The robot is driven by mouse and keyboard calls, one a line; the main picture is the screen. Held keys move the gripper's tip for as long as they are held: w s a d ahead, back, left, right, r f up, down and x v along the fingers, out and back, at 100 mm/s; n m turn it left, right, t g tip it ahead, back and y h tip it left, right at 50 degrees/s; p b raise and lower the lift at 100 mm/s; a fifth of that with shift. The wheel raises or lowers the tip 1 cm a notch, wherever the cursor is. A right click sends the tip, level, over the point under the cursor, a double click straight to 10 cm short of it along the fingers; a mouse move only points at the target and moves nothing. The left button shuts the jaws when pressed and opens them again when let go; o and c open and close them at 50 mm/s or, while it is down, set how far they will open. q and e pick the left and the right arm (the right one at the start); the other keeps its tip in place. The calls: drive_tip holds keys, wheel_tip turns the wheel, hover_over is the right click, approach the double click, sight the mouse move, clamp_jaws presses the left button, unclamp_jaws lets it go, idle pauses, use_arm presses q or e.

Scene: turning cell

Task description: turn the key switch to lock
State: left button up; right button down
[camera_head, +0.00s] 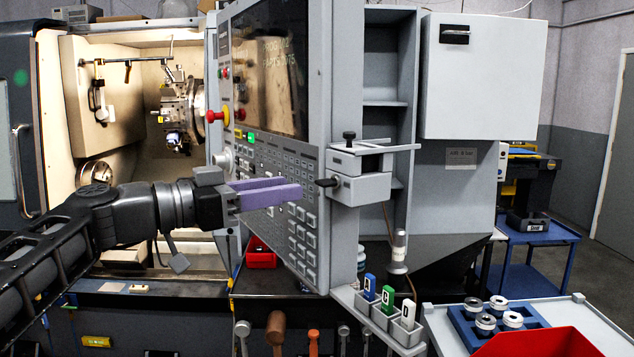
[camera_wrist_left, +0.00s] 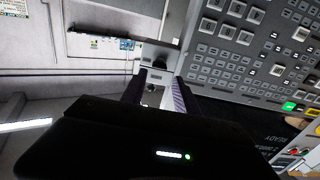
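A grey box unit (camera_head: 358,185) sits on the right edge of the control panel (camera_head: 270,180), with a black key-like handle (camera_head: 327,182) sticking out of its front. No label shows, so I cannot tell for certain that this is the key switch. My left gripper (camera_head: 300,191), with purple finger pads, points right in front of the panel, its tips just left of the handle. In the left wrist view the fingers (camera_wrist_left: 160,82) stand apart, with the box (camera_wrist_left: 158,56) and its black handle (camera_wrist_left: 161,63) beyond the tips. My right gripper is out of view.
The panel carries many keys, a green-lit button (camera_head: 251,137) and a red-and-yellow emergency stop (camera_head: 216,115). A black clamp knob (camera_head: 349,136) and rod top the box. Below are small labelled holders (camera_head: 386,318); a red bin (camera_head: 540,343) stands at lower right.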

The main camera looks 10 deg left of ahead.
sight(318, 183)
use_arm(q)
drive_tip(key=p+x, duration=0.2)
drive_tip(key=x, duration=0.4)
drive_tip(key=shift+r+p, duration=0.1)
drive_tip(key=shift+p, duration=0.2)
drive_tip(key=shift+w+d, duration=0.4)
drive_tip(key=shift+d, duration=0.05)
clamp_jaws()
